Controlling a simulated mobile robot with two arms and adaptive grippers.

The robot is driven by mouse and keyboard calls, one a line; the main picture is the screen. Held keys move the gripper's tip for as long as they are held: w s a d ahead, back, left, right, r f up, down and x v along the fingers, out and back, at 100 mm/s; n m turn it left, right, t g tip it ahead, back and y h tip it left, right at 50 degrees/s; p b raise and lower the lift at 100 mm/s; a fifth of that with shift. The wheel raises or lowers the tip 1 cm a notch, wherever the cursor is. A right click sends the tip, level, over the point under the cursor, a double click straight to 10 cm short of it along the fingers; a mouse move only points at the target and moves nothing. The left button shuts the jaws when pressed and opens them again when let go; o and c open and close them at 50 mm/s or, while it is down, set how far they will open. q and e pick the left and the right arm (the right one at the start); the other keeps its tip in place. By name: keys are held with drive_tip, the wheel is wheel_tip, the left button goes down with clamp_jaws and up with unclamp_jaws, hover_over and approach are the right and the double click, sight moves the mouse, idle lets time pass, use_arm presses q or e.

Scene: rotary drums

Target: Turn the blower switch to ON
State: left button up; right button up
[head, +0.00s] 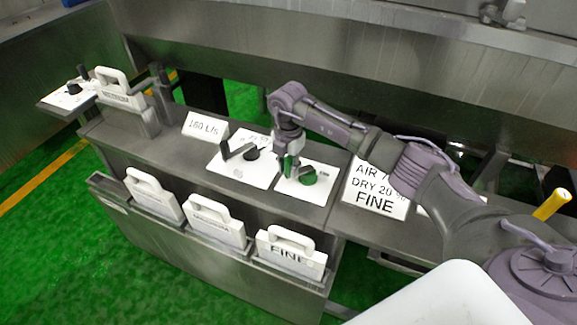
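My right gripper (290,163) points down over a white plate (292,190) on the steel bench. A green round knob (308,176) on that plate is just right of the fingertips. I cannot tell whether the fingers touch it or how far apart they are. Left of it, another white plate (238,172) carries a black knob (252,154) and a grey lever-like bar. The print on both plates is too small to read, so I cannot tell which one is the blower switch. My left gripper is out of view.
A "160 L/s" card (205,127) and an "AIR / DRY / FINE" sign (376,190) stand on the bench (165,150). Several white handled plates, one marked "FINE" (291,255), sit along its front. Another control plate (70,97) is at far left. A yellow handle (552,204) is at right.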

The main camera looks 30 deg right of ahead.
drive_tip(key=o, duration=0.5)
drive_tip(key=shift+w, duration=0.1)
drive_tip(key=shift+c, duration=0.2)
wheel_tip(320, 180, up, 12)
drive_tip(key=shift+r, duration=0.1)
idle(0.3)
